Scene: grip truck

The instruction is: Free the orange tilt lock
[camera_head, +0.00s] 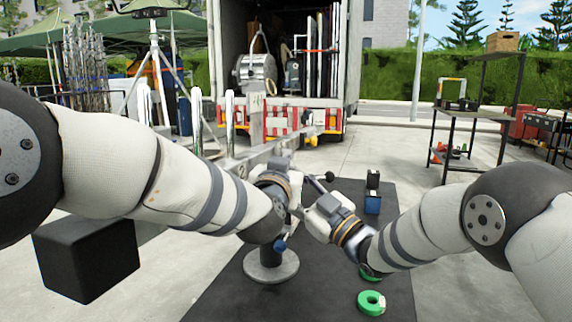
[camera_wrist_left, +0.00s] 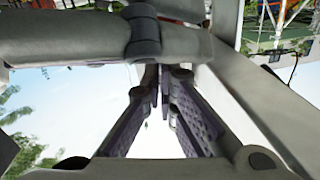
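The grey lamp head (camera_head: 256,72) hangs in a yoke in front of the truck in the head view. A small orange-yellow part (camera_head: 311,140) shows to the right below it; I cannot tell if it is the tilt lock. My left gripper (camera_head: 292,188) is in the middle, below and apart from this part, and its tip is partly hidden. In the left wrist view the left gripper's two finger pads (camera_wrist_left: 161,85) come together at the tips, with nothing clearly held. My right gripper (camera_head: 312,212) is close beside the left one; its fingers are hard to make out.
The truck's open cargo bay (camera_head: 290,50) is behind. Green tape rolls (camera_head: 371,302) and a blue-black item (camera_head: 373,203) are on the dark mat (camera_head: 330,295). A round-based stand (camera_head: 271,265) is below my arms. A black shelf (camera_head: 475,113) stands right, with clear ground before it.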

